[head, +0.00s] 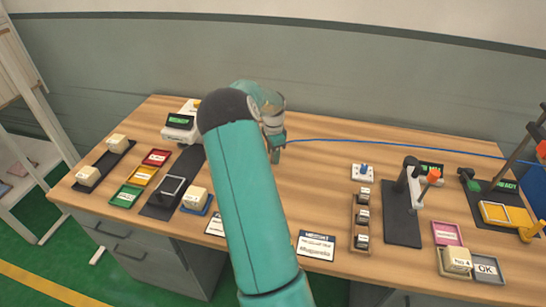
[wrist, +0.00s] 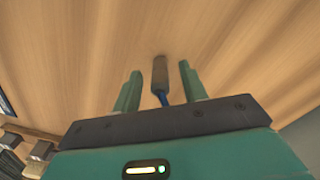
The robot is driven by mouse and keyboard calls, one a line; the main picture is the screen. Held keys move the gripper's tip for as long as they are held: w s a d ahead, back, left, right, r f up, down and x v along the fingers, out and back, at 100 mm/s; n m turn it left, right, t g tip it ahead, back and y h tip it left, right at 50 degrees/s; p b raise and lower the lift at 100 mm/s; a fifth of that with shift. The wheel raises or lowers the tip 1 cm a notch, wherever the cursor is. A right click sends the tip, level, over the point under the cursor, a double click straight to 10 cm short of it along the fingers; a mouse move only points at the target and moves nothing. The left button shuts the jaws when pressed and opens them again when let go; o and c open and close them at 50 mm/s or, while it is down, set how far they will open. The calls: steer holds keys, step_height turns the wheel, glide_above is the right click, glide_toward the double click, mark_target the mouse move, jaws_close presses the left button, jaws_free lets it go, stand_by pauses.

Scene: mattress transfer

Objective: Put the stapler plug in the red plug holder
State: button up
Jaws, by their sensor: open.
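The plug, a grey-brown cylinder (wrist: 160,72) with a blue cable at its near end, shows in the wrist view over the wooden table. My gripper (wrist: 160,68) is open, with one teal finger on each side of the plug and a visible gap to both. In the head view my gripper (head: 274,138) is above the back middle of the table, and the blue cable (head: 400,145) runs from it to the right; my arm hides the plug there. A red-orange piece (head: 434,175) tops a black stand right of centre; I cannot tell whether it is the red plug holder.
Red, yellow and green trays (head: 142,176) lie at the left. A narrow tray with several labelled blocks (head: 361,220) and a white base with a blue top (head: 363,171) stand right of centre. A yellow tray (head: 505,215) is at the far right.

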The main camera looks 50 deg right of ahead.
steer(key=shift+c, duration=0.4)
jaws_close()
steer(key=shift+r, duration=0.15)
